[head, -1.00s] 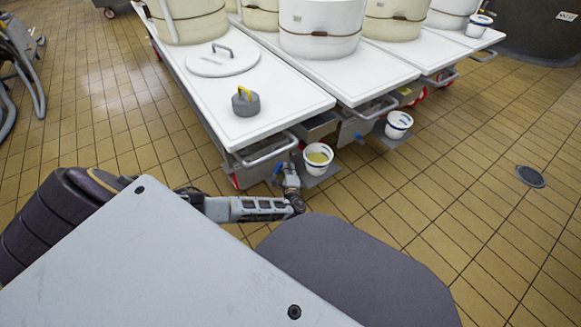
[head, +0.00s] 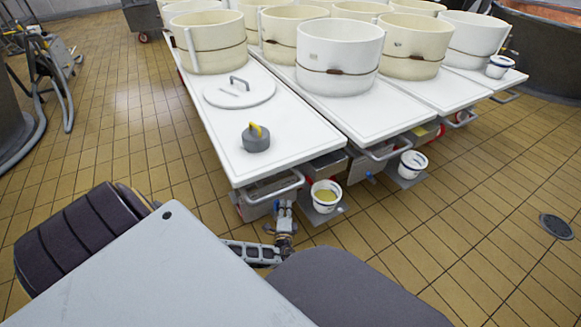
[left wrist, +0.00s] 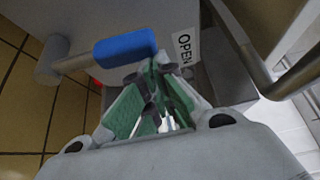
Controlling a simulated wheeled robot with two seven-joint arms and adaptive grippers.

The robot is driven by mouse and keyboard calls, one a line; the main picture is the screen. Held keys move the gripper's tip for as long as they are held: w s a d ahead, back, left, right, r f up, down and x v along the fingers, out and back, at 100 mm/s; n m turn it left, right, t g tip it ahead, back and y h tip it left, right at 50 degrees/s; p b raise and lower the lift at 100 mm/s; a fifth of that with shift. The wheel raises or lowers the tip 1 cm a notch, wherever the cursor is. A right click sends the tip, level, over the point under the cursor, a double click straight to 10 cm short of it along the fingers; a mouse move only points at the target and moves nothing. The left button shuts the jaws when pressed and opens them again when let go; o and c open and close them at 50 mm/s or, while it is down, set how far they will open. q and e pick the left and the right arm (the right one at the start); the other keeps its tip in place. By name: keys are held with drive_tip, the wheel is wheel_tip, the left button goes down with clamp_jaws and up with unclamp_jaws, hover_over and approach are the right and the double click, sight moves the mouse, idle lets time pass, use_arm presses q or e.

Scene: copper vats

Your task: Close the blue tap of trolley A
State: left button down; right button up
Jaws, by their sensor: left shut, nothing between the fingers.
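The blue tap handle (left wrist: 125,47) shows in the left wrist view as a thick blue lever beside a grey pipe (left wrist: 52,60). A white label reading OPEN (left wrist: 184,48) is to its right. My left gripper (left wrist: 152,75) is shut and empty, its green-padded fingers just below the blue handle in the picture; I cannot tell whether they touch it. In the head view my left gripper (head: 284,212) is at the front end of the leftmost white-topped trolley (head: 225,140), left of a bucket. No letter shows on the trolley. My right gripper is not in view.
The bucket (head: 326,196) with yellowish liquid stands close right of my left gripper. A metal push handle (head: 275,188) juts from the trolley's front. A grey weight (head: 256,138) and a lid (head: 240,90) lie on top.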

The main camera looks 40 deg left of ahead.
sight(278, 202)
use_arm(q)
drive_tip(key=s, duration=0.1)
drive_tip(key=s+a+n, duration=0.1)
drive_tip(key=s, duration=0.1)
drive_tip(key=shift+s+a+r+t, duration=0.2)
drive_tip(key=shift+s+t, duration=0.1)
drive_tip(key=s, duration=0.1)
drive_tip(key=s+a, duration=0.1)
drive_tip(key=s+f, duration=0.1)
drive_tip(key=s, duration=0.1)
drive_tip(key=shift+a, duration=0.35)
drive_tip(key=shift+s+a+f+y, duration=0.1)
drive_tip(key=shift+s+y, duration=0.1)
drive_tip(key=shift+y, duration=0.1)
